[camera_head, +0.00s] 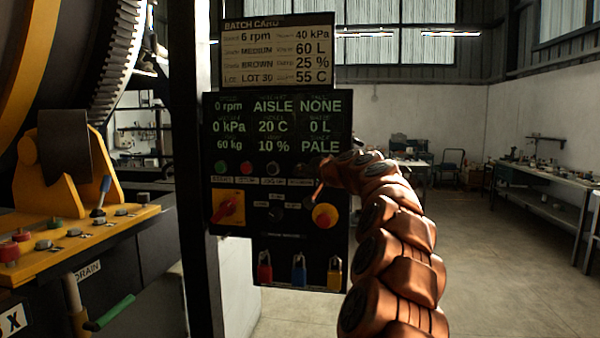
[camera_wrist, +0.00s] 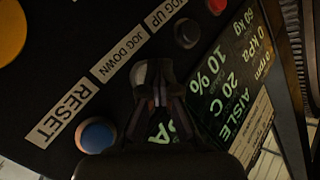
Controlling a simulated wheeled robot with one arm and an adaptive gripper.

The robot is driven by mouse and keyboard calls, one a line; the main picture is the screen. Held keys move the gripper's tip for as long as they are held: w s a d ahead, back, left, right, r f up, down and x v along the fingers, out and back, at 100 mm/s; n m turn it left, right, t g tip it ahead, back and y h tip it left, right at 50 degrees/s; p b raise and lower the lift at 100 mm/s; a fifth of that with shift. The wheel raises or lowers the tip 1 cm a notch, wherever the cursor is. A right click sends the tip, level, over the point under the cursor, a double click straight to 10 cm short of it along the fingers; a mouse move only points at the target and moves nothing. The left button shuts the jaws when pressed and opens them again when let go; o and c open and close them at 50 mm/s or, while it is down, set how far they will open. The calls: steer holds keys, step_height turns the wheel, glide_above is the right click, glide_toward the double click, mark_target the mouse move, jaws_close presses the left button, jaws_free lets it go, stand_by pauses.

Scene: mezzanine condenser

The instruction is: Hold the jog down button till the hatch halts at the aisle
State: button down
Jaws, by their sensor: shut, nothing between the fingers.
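The control panel (camera_head: 225,275) stands ahead in the head view, with green, red and dark buttons in a row. In the wrist view the JOG DOWN label (camera_wrist: 120,57) lies beside a pale, round button (camera_wrist: 140,70). My gripper (camera_wrist: 155,90) is shut and empty, its tips at that button and covering part of it. Whether the button is pressed in is unclear. In the head view my arm hides the gripper and the row's right end. The display reads AISLE (camera_head: 273,106), also in the wrist view (camera_wrist: 232,112), with 0 rpm.
Beside it are the dark JOG UP button (camera_wrist: 187,33) and the blue RESET button (camera_wrist: 97,135). A red knob (camera_head: 229,208) and a red-yellow knob (camera_head: 325,215) sit lower. A black post (camera_head: 185,150) stands left of the panel. Open floor (camera_head: 510,270) lies right.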

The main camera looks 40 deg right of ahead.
steer(key=shift+s+a+b, duration=0.4)
steer(key=shift+a, duration=0.2)
steer(key=s+a+b, duration=0.1)
steer(key=a, duration=0.1)
steer(key=s+a+b, duration=0.1)
steer(key=s+a, duration=0.1)
stand_by(0.6)
steer(key=shift+w, duration=0.1)
